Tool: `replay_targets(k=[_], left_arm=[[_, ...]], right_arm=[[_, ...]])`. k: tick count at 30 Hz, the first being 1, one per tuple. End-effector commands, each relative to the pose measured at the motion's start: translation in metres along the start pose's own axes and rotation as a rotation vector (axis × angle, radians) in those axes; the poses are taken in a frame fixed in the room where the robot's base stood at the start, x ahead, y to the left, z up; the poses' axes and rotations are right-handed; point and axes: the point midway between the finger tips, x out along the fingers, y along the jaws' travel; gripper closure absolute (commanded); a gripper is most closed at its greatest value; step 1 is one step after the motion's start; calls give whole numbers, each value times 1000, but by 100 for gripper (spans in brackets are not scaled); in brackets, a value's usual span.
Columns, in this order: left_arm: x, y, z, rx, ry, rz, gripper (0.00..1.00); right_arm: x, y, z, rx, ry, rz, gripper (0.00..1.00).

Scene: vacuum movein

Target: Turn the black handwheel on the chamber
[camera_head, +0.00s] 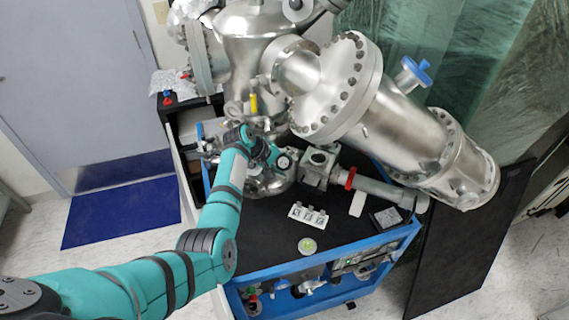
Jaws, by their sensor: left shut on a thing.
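The silver chamber (255,50) stands at the back of the cart, with large bolted flanges and pipes. My left arm reaches from the lower left across the cart. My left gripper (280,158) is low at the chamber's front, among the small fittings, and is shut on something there. A small dark round part, which looks like the black handwheel (285,163), sits at the fingertips. The wrist and fingers cover much of that spot, so the grip is too small to see in detail. My right gripper is not in view.
A large flanged pipe (395,125) with a blue knob (415,72) slants to the right. A blue mat (120,212) lies on the floor at left.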

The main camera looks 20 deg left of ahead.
Motion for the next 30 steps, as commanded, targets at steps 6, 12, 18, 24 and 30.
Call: replay_targets(k=[6,12,18,24,30], left_arm=[[1,-1,1,-94,-2,38,83],[1,0,1,-135,-1,55,83],[1,0,0,-146,0,60,83],[0,0,0,-145,0,59,83],[0,0,0,-144,0,59,34]], right_arm=[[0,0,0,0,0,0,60],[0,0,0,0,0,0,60],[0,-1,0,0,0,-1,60],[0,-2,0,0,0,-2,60],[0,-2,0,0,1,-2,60]])
